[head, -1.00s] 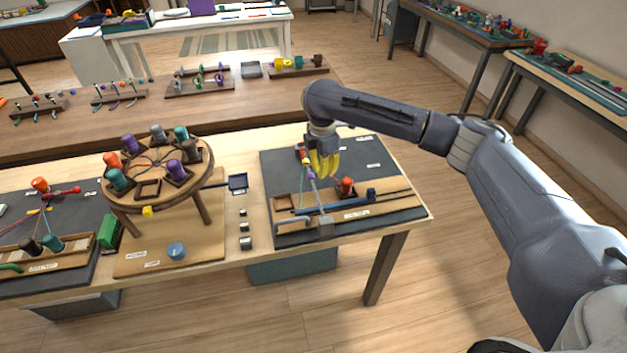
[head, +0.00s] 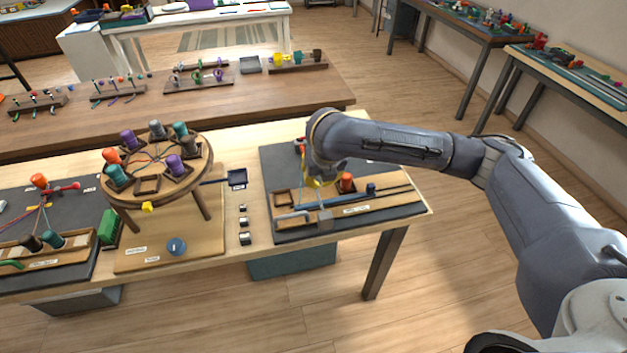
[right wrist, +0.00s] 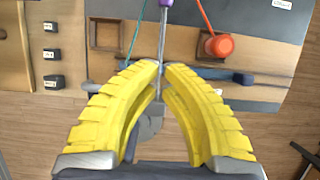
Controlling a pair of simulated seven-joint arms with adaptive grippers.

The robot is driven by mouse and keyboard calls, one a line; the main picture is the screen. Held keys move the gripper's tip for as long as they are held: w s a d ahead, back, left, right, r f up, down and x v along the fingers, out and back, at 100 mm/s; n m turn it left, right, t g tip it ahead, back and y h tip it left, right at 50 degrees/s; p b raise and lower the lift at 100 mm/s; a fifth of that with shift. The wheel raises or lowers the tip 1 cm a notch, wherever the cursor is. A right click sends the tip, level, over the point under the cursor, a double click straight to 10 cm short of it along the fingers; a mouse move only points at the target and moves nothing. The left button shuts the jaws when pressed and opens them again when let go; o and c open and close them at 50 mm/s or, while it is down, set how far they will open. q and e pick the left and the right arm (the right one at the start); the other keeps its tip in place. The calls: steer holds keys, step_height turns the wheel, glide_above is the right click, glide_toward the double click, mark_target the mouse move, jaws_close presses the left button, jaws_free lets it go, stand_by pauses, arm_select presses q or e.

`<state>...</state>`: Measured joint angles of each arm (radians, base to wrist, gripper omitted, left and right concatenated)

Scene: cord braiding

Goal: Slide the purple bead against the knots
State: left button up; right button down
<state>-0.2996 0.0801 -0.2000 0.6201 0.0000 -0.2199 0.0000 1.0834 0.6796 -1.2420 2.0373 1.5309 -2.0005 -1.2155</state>
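The purple bead (right wrist: 165,3) is cut by the top edge of the right wrist view, on a pale cord (right wrist: 162,38). My right gripper (right wrist: 161,67) has its yellow fingertips close together on either side of this cord, below the bead in the picture. I cannot tell whether they pinch it. In the head view my right gripper (head: 321,182) is low over the dark mat, mostly hidden by its own arm, which also hides the bead. The knots cannot be made out. My left gripper is not in view.
An orange bobbin (right wrist: 219,46) on a red cord and a teal cord (right wrist: 138,30) flank the fingers. A blue bar (right wrist: 230,76) and grey block (head: 325,222) are close by. A round braiding stand (head: 150,178) stands left; small dark blocks (head: 245,239) lie between.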

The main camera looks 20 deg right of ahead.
steer(key=x, duration=0.8)
steer(key=shift+w+f, duration=0.15)
steer(key=shift+f, duration=0.25)
steer(key=shift+w+d+r, duration=0.1)
steer(key=shift+w+r, duration=0.05)
steer(key=shift+w, duration=1.75)
steer(key=shift+d, duration=0.1)
